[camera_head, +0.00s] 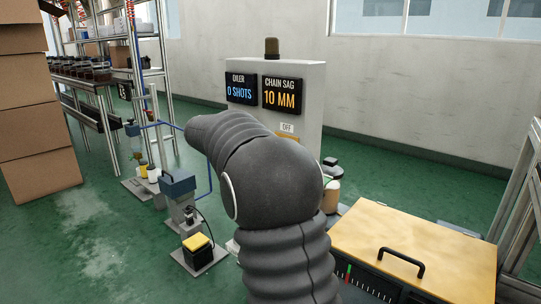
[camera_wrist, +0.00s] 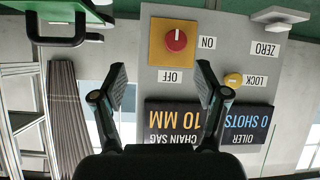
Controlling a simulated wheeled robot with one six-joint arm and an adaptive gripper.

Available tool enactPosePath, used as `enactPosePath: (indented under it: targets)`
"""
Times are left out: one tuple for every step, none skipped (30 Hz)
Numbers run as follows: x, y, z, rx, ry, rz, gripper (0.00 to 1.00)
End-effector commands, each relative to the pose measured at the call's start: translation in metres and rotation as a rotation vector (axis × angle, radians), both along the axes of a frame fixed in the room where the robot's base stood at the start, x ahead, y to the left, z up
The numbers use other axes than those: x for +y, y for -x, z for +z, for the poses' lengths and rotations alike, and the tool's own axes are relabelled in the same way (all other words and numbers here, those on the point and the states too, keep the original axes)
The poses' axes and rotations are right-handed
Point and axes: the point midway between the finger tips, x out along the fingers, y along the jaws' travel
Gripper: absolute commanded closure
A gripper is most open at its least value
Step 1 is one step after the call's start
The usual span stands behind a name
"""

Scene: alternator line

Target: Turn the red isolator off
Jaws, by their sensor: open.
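The red isolator knob (camera_wrist: 176,41) sits on a yellow square plate (camera_wrist: 157,56) on the grey control cabinet (camera_wrist: 225,55). The wrist view shows the panel upside down. A white mark shows on the knob's face; which label it points to is hard to tell. The ON label (camera_wrist: 207,42) is right of the plate and the OFF label (camera_wrist: 168,76) is below it. My gripper (camera_wrist: 162,82) is open and empty, its fingers apart in front of the panel, not touching the knob. In the head view my arm hides the gripper and knob; the OFF label (camera_head: 287,127) shows.
The cabinet carries a chain sag display (camera_head: 282,93) reading 10 MM and an oiler display (camera_head: 241,89) reading 0 SHOTS. A yellow LOCK knob (camera_wrist: 233,80) is near the isolator. A wooden-topped box (camera_head: 450,250) stands front right, cartons (camera_head: 35,110) at left.

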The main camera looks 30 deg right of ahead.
Motion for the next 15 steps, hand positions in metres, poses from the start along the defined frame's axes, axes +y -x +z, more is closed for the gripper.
enactPosePath:
  targets:
    - [-0.007,-0.015,-0.007,-0.028,0.022,-0.022,0.27]
    - [-0.011,-0.022,-0.008,-0.047,0.033,-0.034,0.27]
    - [-0.015,-0.03,-0.009,-0.071,0.048,-0.048,0.27]
    - [-0.018,-0.036,-0.01,-0.087,0.058,-0.057,0.27]
    - [-0.021,-0.04,-0.011,-0.1,0.065,-0.065,0.27]
    - [-0.023,-0.045,-0.011,-0.116,0.076,-0.072,0.27]
    - [-0.025,-0.048,-0.012,-0.125,0.081,-0.078,0.27]
    - [-0.026,-0.05,-0.012,-0.133,0.084,-0.082,0.27]
    - [-0.028,-0.053,-0.013,-0.139,0.089,-0.084,0.27]
    - [-0.029,-0.054,-0.013,-0.144,0.092,-0.087,0.27]
    - [-0.03,-0.055,-0.013,-0.147,0.093,-0.088,0.27]
    - [-0.033,-0.056,-0.014,-0.149,0.093,-0.089,0.27]
    - [-0.035,-0.057,-0.015,-0.15,0.093,-0.089,0.27]
    - [-0.038,-0.058,-0.016,-0.149,0.093,-0.089,0.27]
    - [-0.042,-0.059,-0.018,-0.148,0.093,-0.09,0.27]
